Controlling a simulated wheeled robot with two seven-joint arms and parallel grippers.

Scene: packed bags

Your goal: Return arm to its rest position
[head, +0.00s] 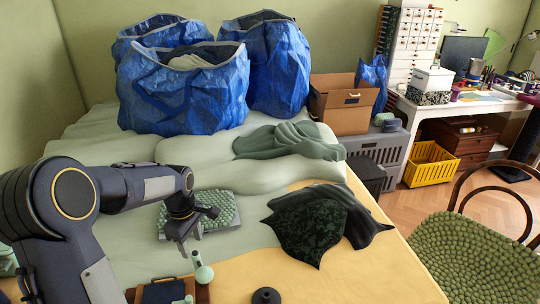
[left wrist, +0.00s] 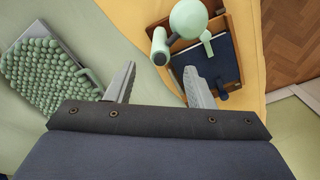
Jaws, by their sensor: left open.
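My left arm comes in from the left in the head view. Its gripper (head: 184,232) hangs over the bed, between a green bobbled mat (head: 222,212) and a small pale green bottle-shaped item (head: 203,270). In the left wrist view the two fingers (left wrist: 158,88) are spread apart with nothing between them. The bobbled mat (left wrist: 45,75) lies left of the fingers there, and the pale green rounded item (left wrist: 188,18) is beyond them. My right gripper does not show in either view.
Blue bags (head: 185,90) stand at the back of the bed. A dark patterned cloth (head: 312,222) and a green cloth (head: 290,140) lie right of my arm. A wooden tray (left wrist: 240,60) with a dark blue book (left wrist: 205,65) is near the front. A chair (head: 470,255) stands at the right.

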